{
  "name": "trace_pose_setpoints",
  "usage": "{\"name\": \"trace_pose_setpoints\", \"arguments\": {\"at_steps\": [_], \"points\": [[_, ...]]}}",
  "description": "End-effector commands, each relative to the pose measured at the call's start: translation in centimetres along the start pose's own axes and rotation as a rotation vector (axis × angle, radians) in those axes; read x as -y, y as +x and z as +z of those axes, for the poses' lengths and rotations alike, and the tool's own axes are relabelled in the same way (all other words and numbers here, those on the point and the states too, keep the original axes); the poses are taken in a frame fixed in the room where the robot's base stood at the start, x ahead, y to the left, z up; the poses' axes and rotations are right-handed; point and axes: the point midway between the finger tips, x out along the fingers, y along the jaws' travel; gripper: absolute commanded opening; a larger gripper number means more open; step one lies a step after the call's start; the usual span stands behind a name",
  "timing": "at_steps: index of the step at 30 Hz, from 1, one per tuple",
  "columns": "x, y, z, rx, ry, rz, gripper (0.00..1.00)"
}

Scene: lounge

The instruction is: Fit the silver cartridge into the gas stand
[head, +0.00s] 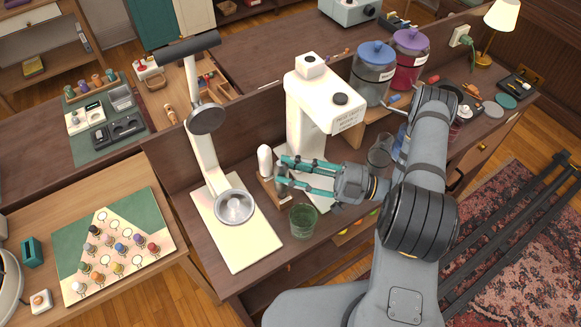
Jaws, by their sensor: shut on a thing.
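My gripper (284,171) has teal fingers and reaches left over the dark counter, low beside the white machine. It is shut on a small grey, silver-looking piece (281,187), probably the silver cartridge, mostly hidden by the fingers. Just left of the fingertips, a white cylinder (265,159) stands upright in a small wooden holder (268,188), which may be the gas stand; its right part is hidden behind my gripper. I cannot tell whether the held piece touches the holder. The tall white machine (306,100) with a printed label stands behind my gripper.
A green glass (303,222) stands close in front of my gripper. To the left is a white stand with a round metal dish (235,207). A glass carafe (379,152) and lidded jars (373,72) stand to the right.

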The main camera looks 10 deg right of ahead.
Motion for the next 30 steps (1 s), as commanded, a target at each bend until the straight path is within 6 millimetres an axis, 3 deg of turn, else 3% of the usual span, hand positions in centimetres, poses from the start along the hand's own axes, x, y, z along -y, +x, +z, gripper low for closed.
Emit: {"name": "trace_pose_setpoints", "arguments": {"at_steps": [30], "points": [[0.7, -0.4, 2.0, -0.001, 0.0, 0.0, 0.0]]}}
